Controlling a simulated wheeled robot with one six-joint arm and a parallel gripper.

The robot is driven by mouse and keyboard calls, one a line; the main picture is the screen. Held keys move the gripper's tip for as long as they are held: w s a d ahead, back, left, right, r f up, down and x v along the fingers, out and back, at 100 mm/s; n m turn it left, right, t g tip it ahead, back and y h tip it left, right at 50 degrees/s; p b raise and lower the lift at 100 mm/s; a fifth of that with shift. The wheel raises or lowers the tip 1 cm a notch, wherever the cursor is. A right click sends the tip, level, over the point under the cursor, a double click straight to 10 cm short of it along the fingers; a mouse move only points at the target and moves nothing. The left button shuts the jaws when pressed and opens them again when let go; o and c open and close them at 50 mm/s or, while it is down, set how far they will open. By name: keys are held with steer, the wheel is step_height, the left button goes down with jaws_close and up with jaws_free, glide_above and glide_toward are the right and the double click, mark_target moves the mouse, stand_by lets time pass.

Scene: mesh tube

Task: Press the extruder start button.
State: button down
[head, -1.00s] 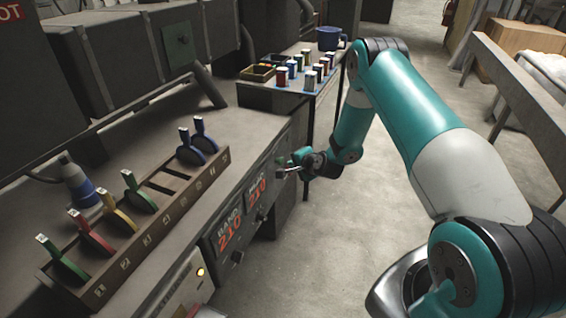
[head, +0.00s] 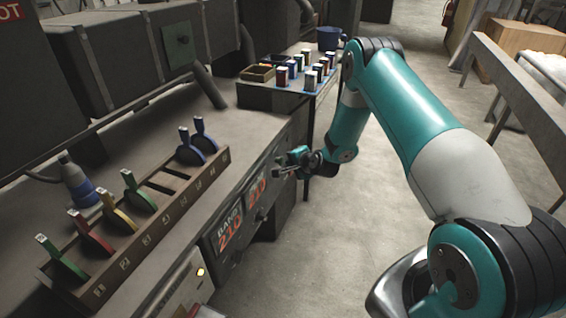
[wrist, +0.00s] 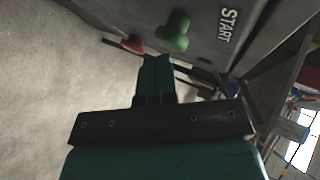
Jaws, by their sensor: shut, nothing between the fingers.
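The green start button (wrist: 174,32) shows in the wrist view on the dark panel (wrist: 206,22), beside the white word START (wrist: 228,25). A red button (wrist: 134,44) sits to its left. My gripper (wrist: 157,58) is shut and empty; its fingertips appear just below the green button in the picture. I cannot tell whether they touch it. In the head view my gripper (head: 277,172) is at the front face of the machine, right of the digital displays (head: 231,230). The buttons cannot be made out in the head view.
Open floor (head: 340,250) lies to the right.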

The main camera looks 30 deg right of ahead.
steer(key=shift+w+a, duration=0.45)
steer(key=shift+w, duration=0.1)
stand_by(0.5)
stand_by(0.4)
steer(key=shift+s+d, duration=0.75)
steer(key=shift+s, duration=0.25)
steer(key=s+d, duration=0.1)
steer(key=s, duration=0.1)
steer(key=s+d+b, duration=0.1)
steer(key=s+d, duration=0.1)
steer(key=shift+r, duration=0.1)
stand_by(0.7)
